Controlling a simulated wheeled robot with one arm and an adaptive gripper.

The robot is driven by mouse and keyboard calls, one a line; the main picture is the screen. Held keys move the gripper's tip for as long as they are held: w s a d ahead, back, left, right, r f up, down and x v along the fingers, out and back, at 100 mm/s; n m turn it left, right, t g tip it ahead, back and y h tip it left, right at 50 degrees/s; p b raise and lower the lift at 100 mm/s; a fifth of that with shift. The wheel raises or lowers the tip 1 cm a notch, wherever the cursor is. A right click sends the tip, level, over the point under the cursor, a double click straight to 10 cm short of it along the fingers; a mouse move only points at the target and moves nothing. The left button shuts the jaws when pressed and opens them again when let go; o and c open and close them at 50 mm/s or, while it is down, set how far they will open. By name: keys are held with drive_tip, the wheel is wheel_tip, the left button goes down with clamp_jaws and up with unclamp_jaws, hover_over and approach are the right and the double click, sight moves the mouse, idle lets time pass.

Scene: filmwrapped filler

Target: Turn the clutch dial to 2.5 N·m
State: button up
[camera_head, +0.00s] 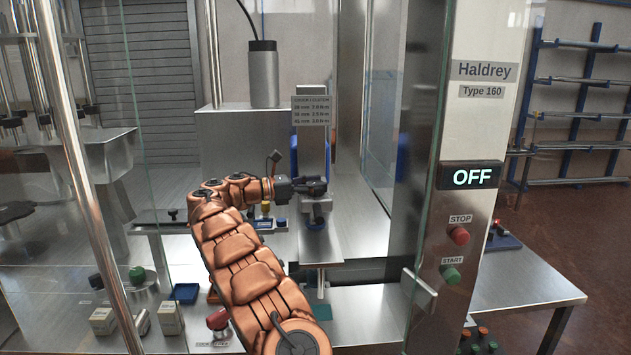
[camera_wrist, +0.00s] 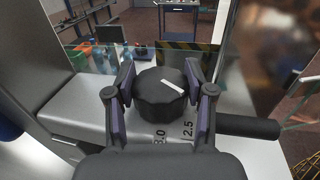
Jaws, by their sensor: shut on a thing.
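The clutch dial (camera_wrist: 158,104) is a black, ribbed round knob with a white pointer line on its top, in the wrist view. The line lies on the dial's right half and slants down to the right. Scale marks 3.0 (camera_wrist: 160,138) and 2.5 (camera_wrist: 188,130) show on the metal on the near side. Other marks are hidden. My gripper (camera_wrist: 161,92) has one finger on each side of the dial and is shut on it. In the head view my gripper (camera_head: 308,187) is at the blue and grey capping unit, and it hides the dial.
A sign (camera_head: 311,111) above the unit lists sizes in mm with N·m values. The display (camera_head: 470,177) reads OFF, above a red stop button (camera_head: 458,235) and green start button (camera_head: 451,274). Glass panels and a steel post (camera_head: 85,170) stand around the arm.

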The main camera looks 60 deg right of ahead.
drive_tip(key=shift+m+g+y, duration=0.6)
drive_tip(key=shift+g+y, duration=0.2)
idle(0.4)
drive_tip(key=o, duration=1.2)
drive_tip(key=shift+s+r+t+h, duration=0.1)
drive_tip(key=shift+s+t+h, duration=0.05)
drive_tip(key=shift+t+h, duration=0.2)
drive_tip(key=shift+n+t+h, duration=0.45)
drive_tip(key=shift+n, duration=0.15)
drive_tip(key=shift+f+n+t+h+b, duration=0.25)
drive_tip(key=shift+n+t+h+b, duration=0.7)
drive_tip(key=shift+t+b, duration=0.5)
drive_tip(key=n+t+h+b, duration=0.2)
drive_tip(key=n+t+b, duration=0.1)
drive_tip(key=b, duration=0.8)
drive_tip(key=shift+n+t, duration=0.25)
drive_tip(key=shift+t, duration=0.6)
drive_tip(key=n+t+b, duration=0.1)
drive_tip(key=b, duration=0.2)
